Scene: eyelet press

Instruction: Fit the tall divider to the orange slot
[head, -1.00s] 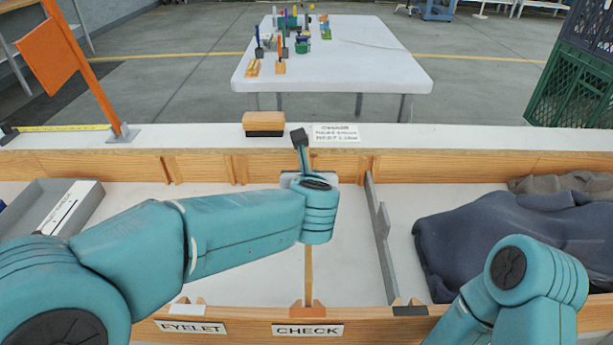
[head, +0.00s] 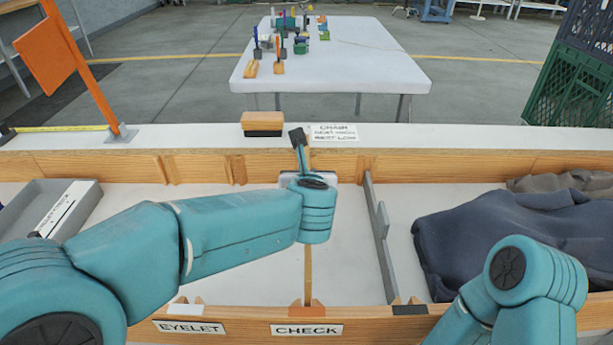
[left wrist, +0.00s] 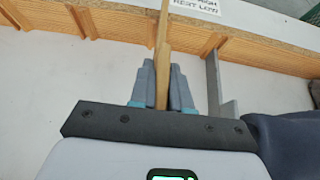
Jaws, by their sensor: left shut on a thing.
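The tall divider is a thin pale wooden board (left wrist: 163,50), seen nearly edge-on. My left gripper (left wrist: 162,72) is shut on it, one finger on each side. In the head view the near part of the divider (head: 308,272) runs from under my left wrist to the orange slot (head: 307,309) above the CHECK label. Its near end lines up with that slot, but I cannot tell whether it is seated. My left arm hides the middle of the divider and the gripper there. My right gripper is out of view; only its arm shows.
A grey divider (head: 379,232) stands to the right, above a dark slot (head: 410,308). Dark blue cloth (head: 470,250) fills the right bay. A grey tray (head: 88,212) lies at left. A wooden-topped block (head: 262,123) sits on the back ledge. The bin floor left of the grey divider is largely clear.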

